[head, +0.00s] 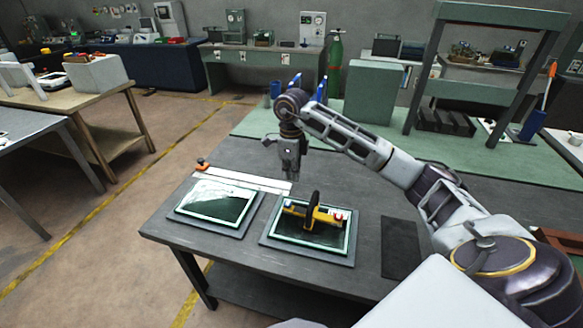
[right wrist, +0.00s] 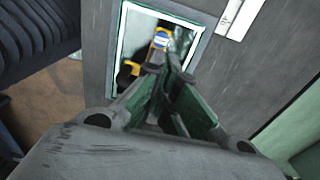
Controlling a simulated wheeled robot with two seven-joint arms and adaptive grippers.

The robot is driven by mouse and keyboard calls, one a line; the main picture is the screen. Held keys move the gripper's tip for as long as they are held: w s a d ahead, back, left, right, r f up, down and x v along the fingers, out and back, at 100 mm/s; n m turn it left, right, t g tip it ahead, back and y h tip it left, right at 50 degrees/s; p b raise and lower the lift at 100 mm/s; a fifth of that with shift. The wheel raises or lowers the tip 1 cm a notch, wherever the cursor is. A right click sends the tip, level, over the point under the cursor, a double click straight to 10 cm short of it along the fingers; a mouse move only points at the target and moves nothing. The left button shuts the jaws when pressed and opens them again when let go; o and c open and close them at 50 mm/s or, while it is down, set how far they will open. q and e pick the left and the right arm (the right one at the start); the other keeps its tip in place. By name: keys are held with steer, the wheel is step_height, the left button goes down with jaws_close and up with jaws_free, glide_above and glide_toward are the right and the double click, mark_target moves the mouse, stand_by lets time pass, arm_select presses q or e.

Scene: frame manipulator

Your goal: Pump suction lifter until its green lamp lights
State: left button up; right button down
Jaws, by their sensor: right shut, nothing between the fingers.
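The yellow suction lifter (head: 297,211) lies on the glass of the right framed panel (head: 345,252) on the dark workbench. It has a dark upright disc-like part in its middle and a red and white end. I cannot make out a lit green lamp. My right gripper (head: 291,176) is shut and empty, above and behind the lifter, apart from it. In the right wrist view the gripper fingers (right wrist: 172,82) partly cover the lifter (right wrist: 161,38), whose yellow body and blue-white label show. My left gripper is not in view.
A second framed panel (head: 216,206) lies to the left, with a pale rail (head: 240,180) and an orange-topped item behind. A dark mat (head: 401,248) lies to the right. A green bench (head: 480,165) with a rack (head: 480,90) stands behind my right arm.

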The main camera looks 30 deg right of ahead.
steer(key=p, duration=0.1)
glide_above(288, 204)
steer(key=d, duration=0.1)
steer(key=f, duration=0.6)
steer(key=shift+s+d+f, duration=0.1)
steer(key=shift+s+d, duration=0.05)
steer(key=shift+d, duration=0.05)
steer(key=shift+f+p, duration=0.5)
steer(key=shift+f, duration=1.4)
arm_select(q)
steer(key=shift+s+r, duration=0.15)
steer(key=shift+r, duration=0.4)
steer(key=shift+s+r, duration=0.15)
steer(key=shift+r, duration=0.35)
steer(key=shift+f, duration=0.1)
